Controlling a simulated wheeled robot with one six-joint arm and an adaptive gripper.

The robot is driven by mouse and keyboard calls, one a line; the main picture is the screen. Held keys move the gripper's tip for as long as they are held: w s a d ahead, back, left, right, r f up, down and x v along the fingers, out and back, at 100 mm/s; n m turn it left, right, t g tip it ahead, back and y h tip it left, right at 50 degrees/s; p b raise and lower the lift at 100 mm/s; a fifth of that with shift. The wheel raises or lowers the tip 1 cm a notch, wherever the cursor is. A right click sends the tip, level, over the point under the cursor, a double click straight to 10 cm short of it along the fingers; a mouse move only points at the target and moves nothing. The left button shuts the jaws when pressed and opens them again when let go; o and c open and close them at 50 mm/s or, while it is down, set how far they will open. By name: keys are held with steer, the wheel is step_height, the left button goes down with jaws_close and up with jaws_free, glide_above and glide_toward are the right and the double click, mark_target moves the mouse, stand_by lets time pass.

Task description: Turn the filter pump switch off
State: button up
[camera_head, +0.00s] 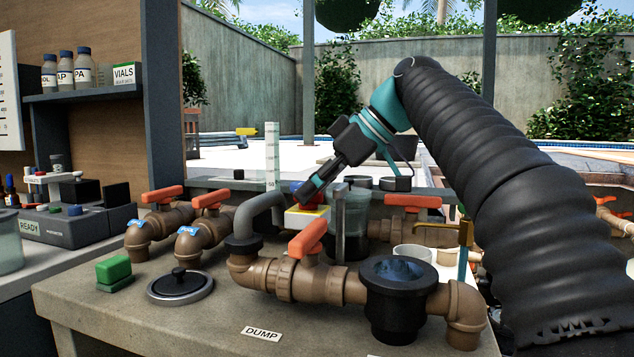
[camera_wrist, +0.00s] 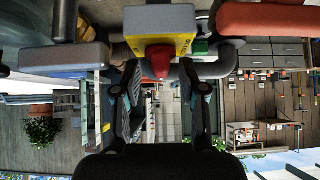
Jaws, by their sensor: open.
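A yellow switch box with a red knob (camera_head: 310,206) stands behind the grey bent pipe, and I take it to be the filter pump switch. Its lower part is partly hidden by the pipe and an orange valve handle. In the wrist view the yellow box (camera_wrist: 162,22) is upside down at the top, with its red knob (camera_wrist: 160,62) facing the fingers. My gripper (camera_head: 306,190) reaches down from the upper right to just above the knob. In the wrist view my gripper (camera_wrist: 158,76) is open, with a finger on either side of the knob. I cannot tell whether they touch it.
Brown pipes with orange valve handles (camera_head: 309,238) cross the bench in front. A black strainer pot (camera_head: 397,310) stands at the front right. A black lid (camera_head: 180,287) and a green block (camera_head: 114,269) lie at the left. A clear cylinder (camera_head: 352,220) stands beside the switch.

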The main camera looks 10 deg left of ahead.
steer(key=v, duration=0.7)
steer(key=shift+s+d+r, duration=0.1)
steer(key=shift+d+r, duration=0.05)
stand_by(0.4)
